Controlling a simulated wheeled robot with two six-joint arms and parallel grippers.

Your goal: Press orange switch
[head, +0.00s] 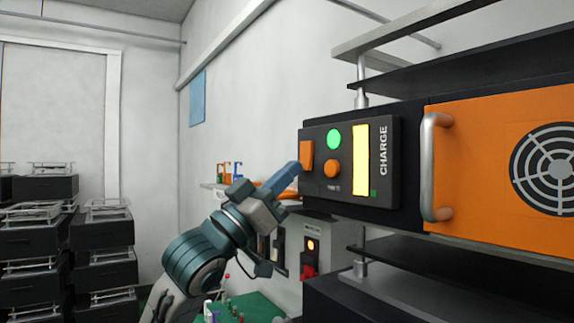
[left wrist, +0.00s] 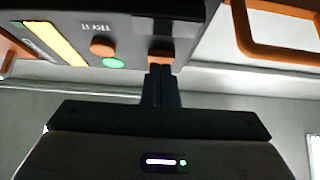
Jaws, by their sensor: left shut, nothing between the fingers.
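The orange switch (head: 306,155) is a tall rectangular rocker at the left end of a dark control panel marked CHARGE (head: 384,180). It also shows in the left wrist view (left wrist: 161,54), partly hidden behind my fingertips. My left gripper (head: 296,167) is shut and empty, its fingers pointing up and right at the switch's lower left part. In the left wrist view my left gripper (left wrist: 160,69) has its closed fingertips right at the switch's edge. I cannot tell whether they touch it. My right gripper is not in view.
Beside the switch are a green light (head: 334,139), a round orange button (head: 332,169) and a lit yellow bar (head: 361,160). A metal handle (head: 428,166) sticks out on the orange fan unit (head: 485,160). Below are a lit switch box (head: 311,245) and black shelves. Dark crates (head: 105,232) stand left.

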